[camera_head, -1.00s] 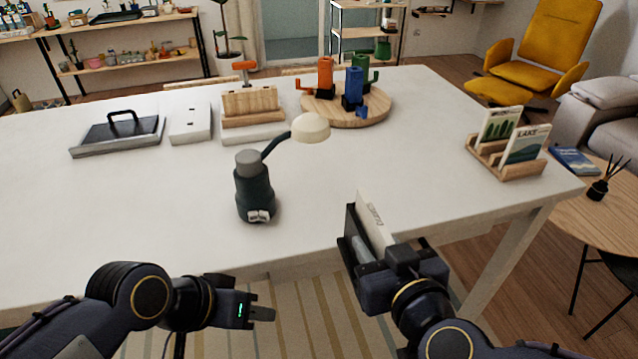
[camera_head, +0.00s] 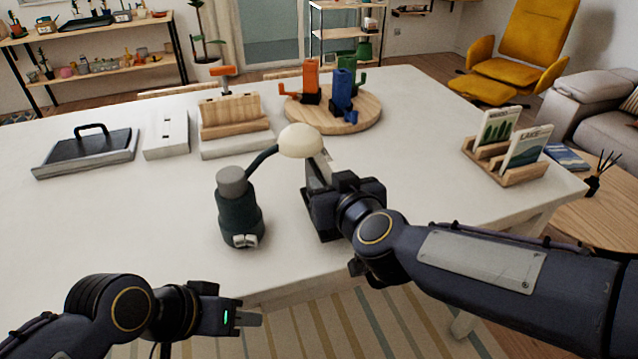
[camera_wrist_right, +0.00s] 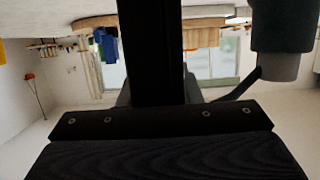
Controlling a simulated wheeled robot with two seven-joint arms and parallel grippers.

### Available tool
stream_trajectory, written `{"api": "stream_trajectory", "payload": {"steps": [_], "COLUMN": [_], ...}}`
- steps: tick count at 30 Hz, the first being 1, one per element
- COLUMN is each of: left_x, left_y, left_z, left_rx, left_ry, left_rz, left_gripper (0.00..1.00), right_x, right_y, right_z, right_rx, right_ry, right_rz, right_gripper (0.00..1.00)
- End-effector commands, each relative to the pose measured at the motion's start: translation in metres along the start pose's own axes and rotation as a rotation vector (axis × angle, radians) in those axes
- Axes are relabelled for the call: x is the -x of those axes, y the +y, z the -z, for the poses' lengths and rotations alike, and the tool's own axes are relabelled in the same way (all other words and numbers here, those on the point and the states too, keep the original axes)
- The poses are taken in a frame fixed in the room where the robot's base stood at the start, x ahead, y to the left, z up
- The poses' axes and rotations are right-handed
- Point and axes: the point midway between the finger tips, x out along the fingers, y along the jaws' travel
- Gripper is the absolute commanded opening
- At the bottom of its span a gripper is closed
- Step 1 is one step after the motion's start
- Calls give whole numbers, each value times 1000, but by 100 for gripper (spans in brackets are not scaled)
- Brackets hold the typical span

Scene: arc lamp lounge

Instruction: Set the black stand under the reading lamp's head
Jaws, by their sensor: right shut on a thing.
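The reading lamp (camera_head: 240,212) stands on the white table, with a dark green base, a grey cap and a bent arm. Its cream head (camera_head: 300,141) reaches out to the right. My right gripper (camera_head: 322,190) is shut on the black stand (camera_head: 316,218), just right of the lamp and near its head. A pale card or booklet (camera_head: 328,163) shows by the stand, partly hidden by the gripper. The black stand fills the middle of the right wrist view (camera_wrist_right: 150,50). Whether the stand touches the table is unclear. My left gripper (camera_head: 245,319) hangs before the table's front edge, seen side-on.
A round wooden board (camera_head: 372,112) with orange, blue and green pieces sits behind the lamp head. A wooden card holder (camera_head: 515,172) stands at the right. A wooden block set (camera_head: 235,120), white box (camera_head: 166,135) and black-handled tray (camera_head: 88,150) line the back left.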

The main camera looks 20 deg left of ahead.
Motion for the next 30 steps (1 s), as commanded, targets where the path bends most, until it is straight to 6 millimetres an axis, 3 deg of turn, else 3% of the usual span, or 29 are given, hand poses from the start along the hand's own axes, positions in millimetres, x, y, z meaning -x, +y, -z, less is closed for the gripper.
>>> {"api": "stream_trajectory", "payload": {"steps": [3,6,14,21,30], "left_x": [-1,0,0,-22,-21], "left_y": [0,0,0,-10,-10], "left_z": [0,0,0,-11,-10], "left_rx": [0,0,0,0,0], "left_ry": [0,0,0,0,0], "left_rz": [0,0,0,0,0], "left_gripper": [36,36,36,36,36], "right_x": [-25,-37,-52,-61,-61], "right_y": [1,0,0,1,0], "right_z": [9,13,18,-16,-16], "right_rx": [-1,0,0,-1,0], "right_ry": [2,3,3,2,4], "right_rz": [-2,-1,-1,-2,0], "right_gripper": [0,0,0,0,0]}}
